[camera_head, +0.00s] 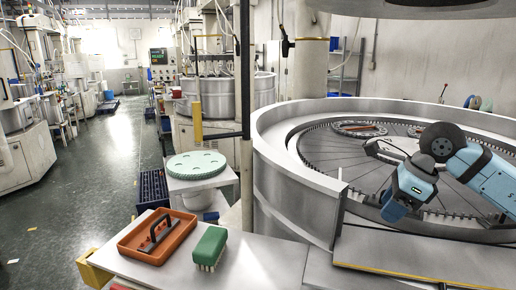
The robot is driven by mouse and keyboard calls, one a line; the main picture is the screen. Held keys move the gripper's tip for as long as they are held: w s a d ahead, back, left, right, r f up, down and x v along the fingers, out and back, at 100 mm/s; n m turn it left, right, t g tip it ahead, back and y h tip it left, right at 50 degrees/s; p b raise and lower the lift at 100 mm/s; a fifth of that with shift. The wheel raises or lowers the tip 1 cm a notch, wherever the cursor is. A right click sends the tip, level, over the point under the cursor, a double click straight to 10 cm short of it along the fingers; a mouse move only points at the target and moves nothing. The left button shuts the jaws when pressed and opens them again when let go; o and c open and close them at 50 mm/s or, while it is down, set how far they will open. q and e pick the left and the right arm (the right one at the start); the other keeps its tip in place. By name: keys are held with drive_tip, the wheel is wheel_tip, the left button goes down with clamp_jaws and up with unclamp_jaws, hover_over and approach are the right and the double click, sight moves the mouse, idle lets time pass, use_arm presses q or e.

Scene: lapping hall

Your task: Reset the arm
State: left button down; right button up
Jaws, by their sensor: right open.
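My right arm, blue with black joints, comes in from the right edge and bends over the large round lapping machine (282,185). My right gripper (372,172) is at the left end of that arm, above the machine's slotted plate. Its jaws are open, and I see nothing between them. My left arm and gripper are not in view.
On the grey bench (262,262) are an orange tray (130,243) holding a black-handled tool (157,233), and a green brush (210,246). A pale green disc (196,164) lies on a small stand. A post (245,110) stands left of the machine. The left aisle floor (95,175) is mostly clear.

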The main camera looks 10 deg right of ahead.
drive_tip(key=s+a+r+m+t+y, duration=0.1)
drive_tip(key=s+a+m+t+y, duration=0.2)
drive_tip(key=a+y, duration=0.6)
drive_tip(key=s+a+r+m+t+y, duration=0.1)
drive_tip(key=s+a+m+t+y, duration=0.15)
drive_tip(key=a+m+y, duration=0.5)
drive_tip(key=s+d+f+m+t+h, duration=0.2)
drive_tip(key=d+f+m+t+h, duration=0.2)
drive_tip(key=f+m+h, duration=0.85)
drive_tip(key=s+d+f+m+t+h, duration=0.2)
drive_tip(key=d+f+m+t+h, duration=0.45)
drive_tip(key=m, duration=1.05)
drive_tip(key=s+a+f+m+g, duration=0.1)
drive_tip(key=s+f+m+g, duration=0.2)
drive_tip(key=s+f+g, duration=0.6)
drive_tip(key=s+a+f+m+g, duration=0.1)
drive_tip(key=s+f+m+g, duration=0.35)
drive_tip(key=s, duration=0.65)
use_arm(q)
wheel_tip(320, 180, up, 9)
drive_tip(key=p, duration=0.9)
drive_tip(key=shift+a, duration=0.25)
use_arm(e)
drive_tip(key=w+a+f+n+t+y, duration=0.2)
drive_tip(key=w+a+f+n+t, duration=0.1)
drive_tip(key=w+a+f+t, duration=0.2)
drive_tip(key=shift+w+a+t, duration=0.45)
drive_tip(key=shift+w+a, duration=0.15)
drive_tip(key=shift+a, duration=0.15)
